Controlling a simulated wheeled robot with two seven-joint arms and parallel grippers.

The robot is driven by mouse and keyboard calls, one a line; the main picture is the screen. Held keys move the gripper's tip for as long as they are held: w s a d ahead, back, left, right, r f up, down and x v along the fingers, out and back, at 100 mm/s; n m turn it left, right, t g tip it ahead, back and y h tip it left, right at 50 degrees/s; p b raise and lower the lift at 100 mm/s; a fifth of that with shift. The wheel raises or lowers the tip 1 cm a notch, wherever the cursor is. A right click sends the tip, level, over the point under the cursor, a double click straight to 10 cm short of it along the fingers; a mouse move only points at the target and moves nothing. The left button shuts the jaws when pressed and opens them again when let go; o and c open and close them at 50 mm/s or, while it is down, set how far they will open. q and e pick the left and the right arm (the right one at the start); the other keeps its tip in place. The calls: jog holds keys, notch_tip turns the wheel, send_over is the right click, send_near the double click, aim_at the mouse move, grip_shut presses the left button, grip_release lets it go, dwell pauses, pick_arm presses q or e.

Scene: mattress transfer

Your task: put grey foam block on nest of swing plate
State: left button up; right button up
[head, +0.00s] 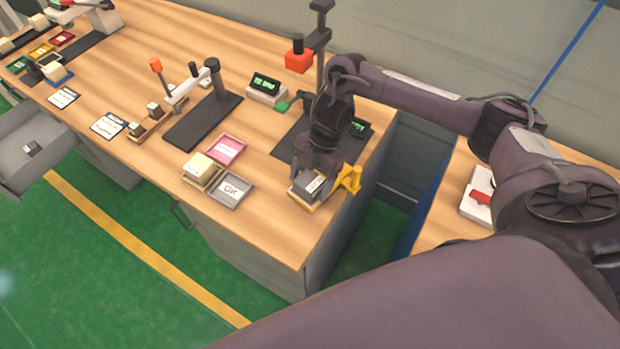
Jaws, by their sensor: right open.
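My right gripper (314,176) comes down from above at the front right of the wooden bench, its fingers spread. A grey block (308,186) with a pale top lies directly below and between the fingers; I cannot tell whether they touch it. The block sits on a yellow plate (312,209), whose edge shows below it and which has a yellow upright (352,180) at its right. The gripper hides part of the block and plate. My left gripper is not in view.
A grey tray marked OK (232,190), a pink tray (226,149) and cream blocks (200,170) stand to the left. A press with a red head (299,58) rises behind my gripper. The bench edge and a gap lie to the right.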

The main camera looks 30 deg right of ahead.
jog(key=shift+r, duration=0.3)
jog(key=p+v, duration=0.2)
jog(key=v, duration=0.9)
jog(key=shift+d+r, duration=0.2)
jog(key=shift+r, duration=0.15)
jog(key=shift+f, duration=0.1)
